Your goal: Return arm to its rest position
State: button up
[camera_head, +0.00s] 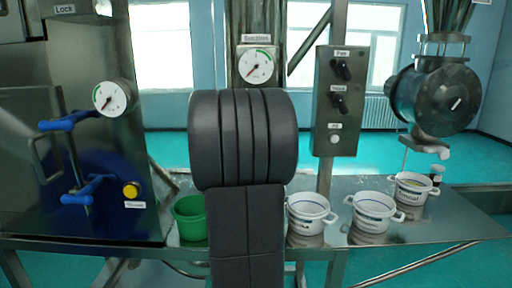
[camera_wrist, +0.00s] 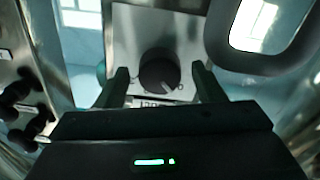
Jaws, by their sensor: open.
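My gripper (camera_wrist: 160,78) shows in the wrist view with its two dark fingers apart. A black round knob (camera_wrist: 158,68) on a light grey plate (camera_wrist: 135,28) lies between the fingertips in the picture. I see gaps on both sides of the knob, and nothing is held. How far the fingertips stand from the plate, I cannot tell. In the head view my dark arm fills the middle, upright in front of the bench. My gripper and this knob are hidden there.
The bench (camera_head: 455,222) carries a green bucket (camera_head: 191,219) and several white tubs, one of them right of my arm (camera_head: 309,212). A control box (camera_head: 341,100) stands right, a cabinet with blue handles (camera_head: 75,190) left. Black knobs (camera_wrist: 22,108) show at the wrist view's left.

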jog(key=s+b, duration=0.2)
jog(key=s, duration=1.1)
jog(key=w+p, duration=0.2)
jog(key=w, duration=1.2)
jog(key=shift+w+p, duration=0.35)
jog(key=shift+f+m, duration=0.1)
jog(key=shift+m, duration=0.4)
jog(key=shift+s+m+b, duration=0.25)
jog(key=shift+m+b, duration=0.1)
jog(key=shift+m, duration=0.55)
jog(key=shift+w+m, duration=0.15)
jog(key=shift+m, duration=1.45)
jog(key=m, duration=0.6)
jog(key=shift+b, duration=0.35)
jog(key=shift+s, duration=0.65)
jog(key=shift+d, duration=0.1)
